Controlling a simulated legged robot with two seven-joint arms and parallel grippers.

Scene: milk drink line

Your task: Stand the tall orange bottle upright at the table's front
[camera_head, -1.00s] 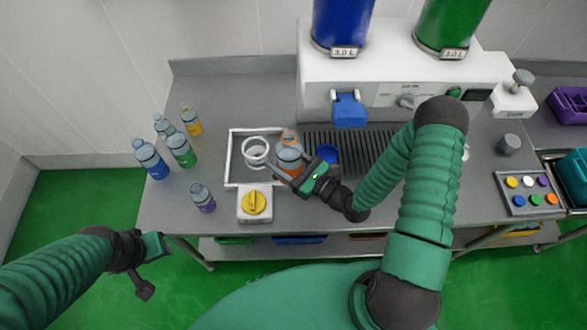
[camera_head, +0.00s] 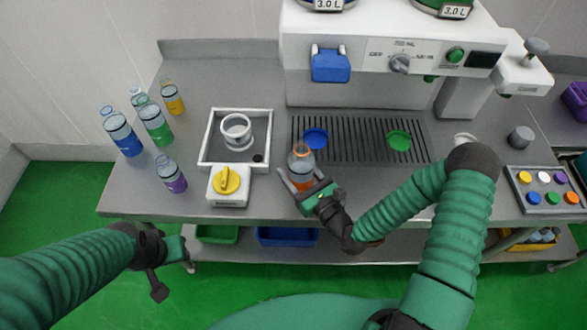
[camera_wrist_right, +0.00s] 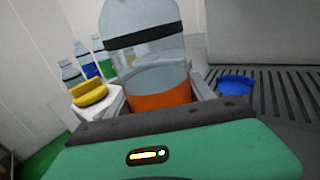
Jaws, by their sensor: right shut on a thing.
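The tall orange bottle (camera_head: 301,161) is clear with an orange lower part and an orange ring at the top. My right gripper (camera_head: 304,184) is shut on its lower part. The bottle looks about upright, near the front of the grey table (camera_head: 265,194), between the white dial box and the drip grate. In the right wrist view the bottle (camera_wrist_right: 150,60) fills the middle, with a dark band and the orange part (camera_wrist_right: 160,96) between the fingers. Its base is hidden, so I cannot tell if it touches the table. My left gripper (camera_head: 172,274) is open and empty, off the table's front left.
A white tray (camera_head: 208,142) with a white ring and a white box with a yellow dial (camera_head: 228,181) stand left of the bottle. Several other bottles (camera_head: 155,123) stand further left. Bare table lies right of my gripper.

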